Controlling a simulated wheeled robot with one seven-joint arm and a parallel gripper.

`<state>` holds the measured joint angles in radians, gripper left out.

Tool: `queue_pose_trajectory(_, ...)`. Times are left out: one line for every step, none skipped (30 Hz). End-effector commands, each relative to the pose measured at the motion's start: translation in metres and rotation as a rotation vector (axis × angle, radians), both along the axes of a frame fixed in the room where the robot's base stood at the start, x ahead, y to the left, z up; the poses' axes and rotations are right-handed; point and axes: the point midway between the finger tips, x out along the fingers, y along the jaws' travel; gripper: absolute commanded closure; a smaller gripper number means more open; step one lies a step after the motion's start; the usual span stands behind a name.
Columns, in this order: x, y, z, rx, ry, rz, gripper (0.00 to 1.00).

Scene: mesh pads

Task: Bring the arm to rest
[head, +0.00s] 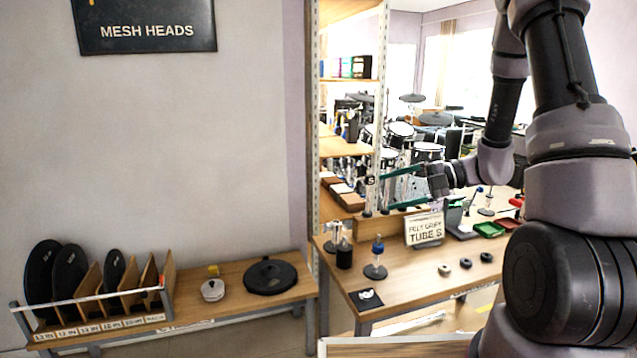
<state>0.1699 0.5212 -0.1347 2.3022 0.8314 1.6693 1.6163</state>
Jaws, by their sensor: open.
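My gripper (375,194) is at the right of the head view, at the end of my arm. Its two teal fingers point left and stand wide apart, with nothing between them. It hangs in the air above the wooden table (400,290), in front of the shelf post and the drum kits behind. My arm (500,110) is bent and comes in from the upper right. It hides part of the table's right side.
A low bench (225,295) at left holds a rack (95,305) with black round pads, a white pot (213,290) and a black disc (270,275).

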Motion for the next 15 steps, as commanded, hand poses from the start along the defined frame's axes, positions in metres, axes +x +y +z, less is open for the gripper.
queue_pose_trajectory(-0.012, 0.005, 0.019, -0.057, -0.14, 0.087, 0.2)
queue_pose_trajectory(-0.019, 0.007, 0.027, -0.092, -0.221, 0.142, 0.2)
queue_pose_trajectory(-0.029, 0.009, 0.037, -0.137, -0.329, 0.214, 0.2)
queue_pose_trajectory(-0.036, 0.01, 0.044, -0.171, -0.411, 0.27, 0.2)
queue_pose_trajectory(-0.043, 0.011, 0.05, -0.204, -0.492, 0.327, 0.2)
queue_pose_trajectory(-0.053, 0.011, 0.059, -0.247, -0.6, 0.403, 0.2)
queue_pose_trajectory(-0.06, 0.011, 0.064, -0.28, -0.682, 0.46, 0.2)
queue_pose_trajectory(-0.066, 0.011, 0.07, -0.313, -0.763, 0.52, 0.2)
queue_pose_trajectory(-0.075, 0.01, 0.077, -0.355, -0.869, 0.6, 0.2)
queue_pose_trajectory(-0.081, 0.009, 0.082, -0.386, -0.95, 0.661, 0.2)
queue_pose_trajectory(-0.088, 0.007, 0.087, -0.419, -1.027, 0.723, 0.2)
queue_pose_trajectory(-0.095, 0.004, 0.094, -0.461, -1.132, 0.807, 0.2)
queue_pose_trajectory(-0.101, 0.002, 0.098, -0.493, -1.211, 0.873, 0.2)
queue_pose_trajectory(-0.106, 0.0, 0.103, -0.524, -1.285, 0.938, 0.2)
queue_pose_trajectory(-0.113, -0.003, 0.109, -0.567, -1.386, 1.028, 0.2)
